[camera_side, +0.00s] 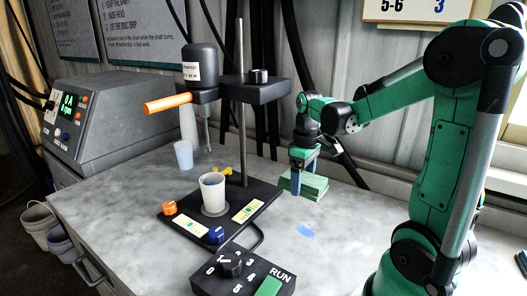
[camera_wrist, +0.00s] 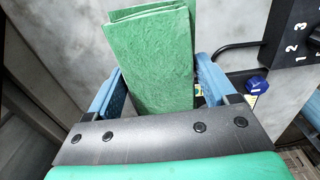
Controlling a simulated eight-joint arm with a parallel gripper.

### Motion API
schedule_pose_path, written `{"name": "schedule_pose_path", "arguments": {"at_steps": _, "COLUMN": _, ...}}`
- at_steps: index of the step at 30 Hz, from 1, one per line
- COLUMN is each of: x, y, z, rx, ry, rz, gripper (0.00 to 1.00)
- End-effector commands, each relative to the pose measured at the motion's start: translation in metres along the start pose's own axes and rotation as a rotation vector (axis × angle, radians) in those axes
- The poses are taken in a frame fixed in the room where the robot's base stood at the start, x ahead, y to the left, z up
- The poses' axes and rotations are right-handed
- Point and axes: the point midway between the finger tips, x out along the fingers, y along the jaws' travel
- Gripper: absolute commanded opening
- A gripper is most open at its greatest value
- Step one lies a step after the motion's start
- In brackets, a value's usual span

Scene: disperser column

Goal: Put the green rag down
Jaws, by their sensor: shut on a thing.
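The green rag (camera_side: 312,185) is a folded, layered pad. In the side view it is at my gripper (camera_side: 297,178), to the right of the stand's pole. In the wrist view the rag (camera_wrist: 152,60) lies between the two blue fingers of my gripper (camera_wrist: 155,85), which are shut on it. The rag looks close to the grey worktop (camera_side: 345,230); whether it touches the top I cannot tell. Part of the rag is hidden behind a finger in the side view.
The disperser stand's black base (camera_side: 185,222) holds a white cup (camera_side: 212,190), with an orange knob and a blue knob (camera_side: 216,235). A control box (camera_side: 242,270) stands in front. A blue patch (camera_side: 305,231) lies on the worktop. Bare worktop surrounds that patch.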

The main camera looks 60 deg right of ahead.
Motion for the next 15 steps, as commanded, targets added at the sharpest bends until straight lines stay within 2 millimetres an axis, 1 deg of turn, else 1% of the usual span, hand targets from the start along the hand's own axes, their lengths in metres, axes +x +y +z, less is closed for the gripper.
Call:
{"name": "schedule_pose_path", "arguments": {"at_steps": 1, "x": -0.011, "y": 0.015, "z": -0.001, "rx": 0.008, "ry": 0.0, "rz": 0.0, "gripper": 0.29}}
{"name": "schedule_pose_path", "arguments": {"at_steps": 3, "x": -0.028, "y": 0.035, "z": -0.001, "rx": 0.008, "ry": -0.001, "rz": 0.0, "gripper": 0.29}}
{"name": "schedule_pose_path", "arguments": {"at_steps": 6, "x": -0.052, "y": 0.062, "z": 0.004, "rx": 0.008, "ry": -0.001, "rz": 0.0, "gripper": 0.29}}
{"name": "schedule_pose_path", "arguments": {"at_steps": 9, "x": -0.074, "y": 0.084, "z": 0.012, "rx": 0.007, "ry": -0.002, "rz": -0.001, "gripper": 0.29}}
{"name": "schedule_pose_path", "arguments": {"at_steps": 12, "x": -0.09, "y": 0.097, "z": 0.02, "rx": 0.003, "ry": -0.002, "rz": -0.001, "gripper": 0.29}}
{"name": "schedule_pose_path", "arguments": {"at_steps": 15, "x": -0.098, "y": 0.104, "z": 0.025, "rx": 0.001, "ry": -0.002, "rz": -0.001, "gripper": 0.29}}
